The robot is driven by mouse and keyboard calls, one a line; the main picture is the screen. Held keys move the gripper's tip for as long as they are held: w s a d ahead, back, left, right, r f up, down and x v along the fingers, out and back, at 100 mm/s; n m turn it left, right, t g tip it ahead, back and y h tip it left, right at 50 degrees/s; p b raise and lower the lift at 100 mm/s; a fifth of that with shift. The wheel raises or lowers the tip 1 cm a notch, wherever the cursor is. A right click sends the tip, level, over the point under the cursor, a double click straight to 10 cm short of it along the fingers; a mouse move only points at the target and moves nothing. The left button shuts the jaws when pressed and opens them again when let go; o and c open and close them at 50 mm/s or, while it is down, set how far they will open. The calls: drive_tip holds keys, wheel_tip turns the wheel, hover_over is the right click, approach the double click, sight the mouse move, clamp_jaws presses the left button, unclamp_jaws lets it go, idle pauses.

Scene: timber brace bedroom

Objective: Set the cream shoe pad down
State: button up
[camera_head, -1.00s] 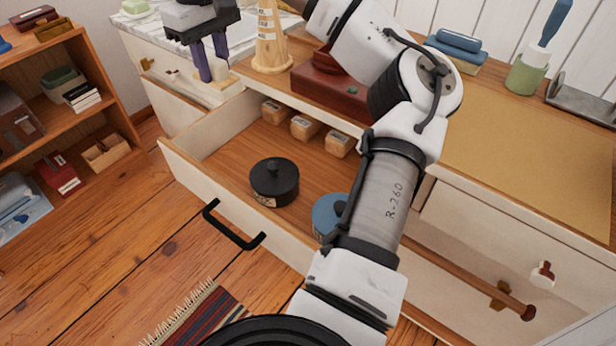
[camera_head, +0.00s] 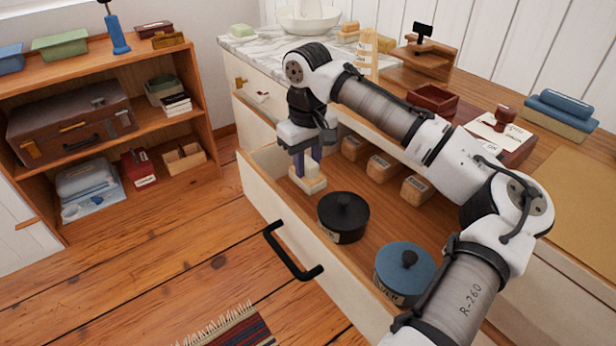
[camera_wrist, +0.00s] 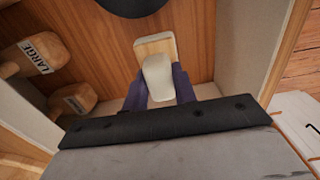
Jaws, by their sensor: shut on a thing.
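The cream shoe pad (camera_head: 308,181) is a small cream block on a pale wooden base, at the left end of the open drawer (camera_head: 262,200). My gripper (camera_head: 309,163) points down and is shut on it, with dark fingers on both sides. In the wrist view the pad (camera_wrist: 157,76) lies between the fingers (camera_wrist: 170,90), above the drawer's wooden floor. I cannot tell whether its base touches the floor. A black round lidded tin (camera_head: 343,216) and a blue one (camera_head: 404,272) stand in the drawer to its right.
Several wooden blocks (camera_head: 381,167) line the drawer's back; in the wrist view one is marked LARGE (camera_wrist: 38,54). The drawer walls are close to my gripper. A red tray (camera_head: 433,99) and a stamp (camera_head: 504,117) are on the counter. A shelf (camera_head: 130,118) stands left.

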sight(308, 176)
drive_tip(key=shift+f, duration=1.85)
drive_tip(key=shift+f, duration=0.1)
drive_tip(key=o, duration=1)
drive_tip(key=shift+o, duration=0.2)
wheel_tip(308, 176, up, 12)
drive_tip(key=shift+r+p, duration=0.1)
drive_tip(key=shift+p, duration=0.65)
